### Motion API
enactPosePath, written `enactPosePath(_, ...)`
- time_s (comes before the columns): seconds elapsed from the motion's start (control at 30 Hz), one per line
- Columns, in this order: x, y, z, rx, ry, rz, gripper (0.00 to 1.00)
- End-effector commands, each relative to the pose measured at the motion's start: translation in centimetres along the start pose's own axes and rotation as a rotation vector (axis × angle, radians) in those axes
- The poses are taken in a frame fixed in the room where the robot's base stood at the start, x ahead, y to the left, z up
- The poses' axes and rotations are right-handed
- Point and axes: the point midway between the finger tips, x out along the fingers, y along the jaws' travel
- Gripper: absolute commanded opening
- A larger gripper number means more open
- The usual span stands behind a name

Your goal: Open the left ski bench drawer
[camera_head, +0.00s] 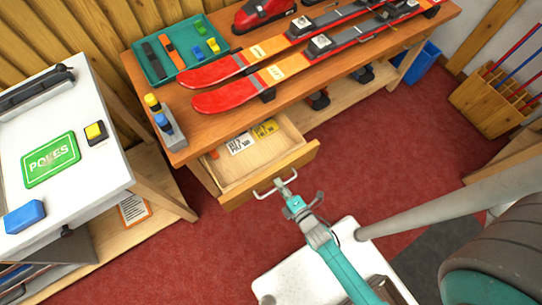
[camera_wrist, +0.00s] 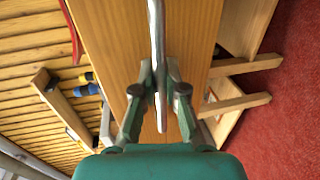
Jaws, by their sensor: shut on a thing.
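The left ski bench drawer (camera_head: 236,178) is pulled partly out from under the bench top, in the head view. Two labelled packets, one white (camera_head: 240,143) and one yellow (camera_head: 265,128), and a small orange item lie inside it. Its metal bar handle (camera_head: 272,190) is on the wooden front. My gripper (camera_head: 283,187) is at the handle, shut on it. In the wrist view the fingers (camera_wrist: 160,95) close on both sides of the handle bar (camera_wrist: 158,45), with the wooden drawer front behind.
The ski bench (camera_head: 160,85) carries red skis (camera_head: 270,75), a teal tray (camera_head: 180,50) and a grey holder with bottles (camera_head: 163,125). A white table (camera_head: 75,120) stands at the left. A blue bin (camera_head: 415,62) and wooden rack (camera_head: 495,100) are at the right. Red floor is open between.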

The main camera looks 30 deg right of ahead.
Motion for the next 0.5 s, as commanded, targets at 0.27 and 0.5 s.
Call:
enactPosePath(0.27,-2.9,-0.7,0.0,-0.001,0.0,-0.001,0.0)
enactPosePath(0.5,-3.5,-0.8,0.0,0.0,0.0,-0.002,0.0)
